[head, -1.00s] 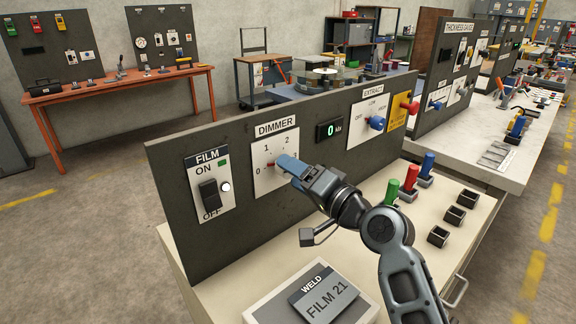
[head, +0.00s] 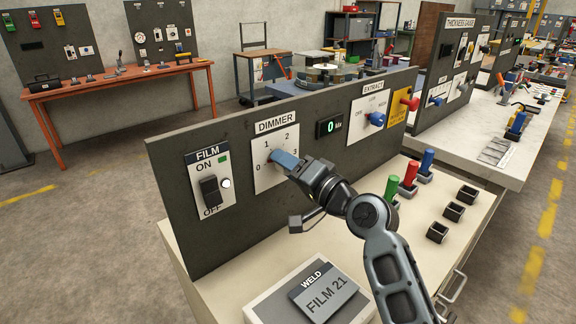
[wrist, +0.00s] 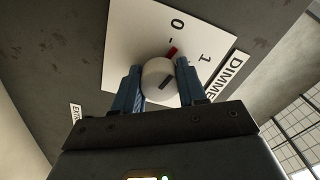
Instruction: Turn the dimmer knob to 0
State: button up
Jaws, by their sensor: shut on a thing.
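The dimmer plate (head: 265,180) is a white dial marked 0 to 3 on the dark upright panel. In the wrist view the white round dimmer knob (wrist: 157,76) sits between the blue fingers of my gripper (wrist: 160,84), which is shut on it. A red pointer (wrist: 172,52) at the knob's edge lies close to the 0 tick, slightly toward the 1 side. In the head view my gripper (head: 280,160) reaches the dial from the right and hides most of the knob. The display (head: 330,127) right of the dial reads 0.
The film switch (head: 209,190) is left of the dial. The extract knob (head: 376,119) and a red knob (head: 410,103) are further right. Green, red and blue handles (head: 409,178) stand on the bench. A film box (head: 325,290) lies at the front.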

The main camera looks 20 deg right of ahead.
jog(key=shift+c, duration=1.2)
jog(key=shift+f+n+b, duration=0.25)
jog(key=shift+n+b, duration=0.55)
jog(key=shift+b, duration=0.3)
jog(key=shift+r+n+b, duration=0.2)
jog(key=shift+n+b, duration=0.4)
jog(key=shift+n, duration=0.2)
jog(key=o, duration=1.1)
jog(key=shift+c, duration=0.2)
jog(key=b+v, duration=0.1)
jog(key=v, duration=0.6)
jog(key=shift+s+d, duration=0.15)
jog(key=shift+s, duration=0.2)
